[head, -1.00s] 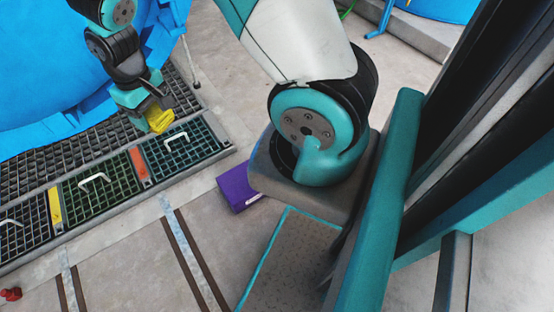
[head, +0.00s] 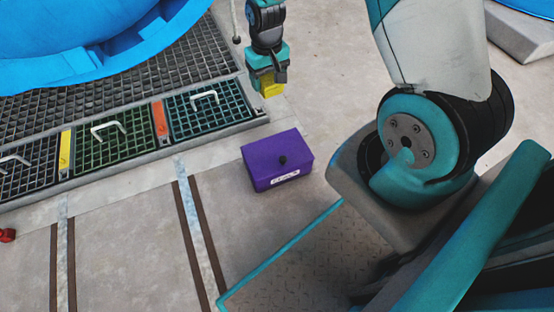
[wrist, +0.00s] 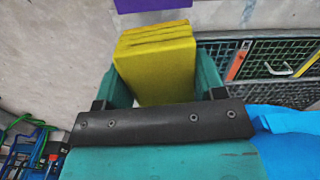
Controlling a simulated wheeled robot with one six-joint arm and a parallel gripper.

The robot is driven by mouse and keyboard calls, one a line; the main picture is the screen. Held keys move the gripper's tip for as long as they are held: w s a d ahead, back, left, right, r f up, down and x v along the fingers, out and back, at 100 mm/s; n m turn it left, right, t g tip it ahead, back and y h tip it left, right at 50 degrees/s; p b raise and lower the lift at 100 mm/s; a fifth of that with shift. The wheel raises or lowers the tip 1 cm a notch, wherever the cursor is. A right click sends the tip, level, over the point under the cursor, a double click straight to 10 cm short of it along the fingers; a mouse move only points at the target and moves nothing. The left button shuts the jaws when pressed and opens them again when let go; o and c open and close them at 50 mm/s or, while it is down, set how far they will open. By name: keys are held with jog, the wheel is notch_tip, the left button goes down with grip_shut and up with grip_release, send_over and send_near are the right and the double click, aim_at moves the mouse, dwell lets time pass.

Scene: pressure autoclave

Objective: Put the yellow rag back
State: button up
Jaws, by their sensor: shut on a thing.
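The yellow rag (wrist: 158,66) is a folded stack held between the two teal fingers of my gripper (wrist: 165,78) in the wrist view. In the head view my gripper (head: 267,84) hangs above the floor, just right of the grating's corner, and the yellow rag (head: 271,90) shows at its lower end. The rag is apart from the box.
Floor grates with white handles (head: 205,98) lie at left, split by an orange strip (head: 159,119) and a yellow strip (head: 64,152). A large blue vessel (head: 80,35) is behind them. A small red object (head: 7,235) lies far left. Floor right of the gripper is clear.

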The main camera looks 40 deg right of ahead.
jog(key=m+b, duration=0.1)
jog(key=b, duration=0.7)
send_over(277, 150)
notch_tip(277, 150, down, 13)
notch_tip(277, 150, down, 20)
jog(key=b, duration=1.1)
jog(key=shift+a+f+b, duration=0.1)
jog(key=shift+f+b, duration=0.1)
jog(key=shift+b, duration=0.2)
jog(key=shift+r, duration=0.1)
jog(key=o, duration=0.9)
jog(key=shift+c, duration=0.2)
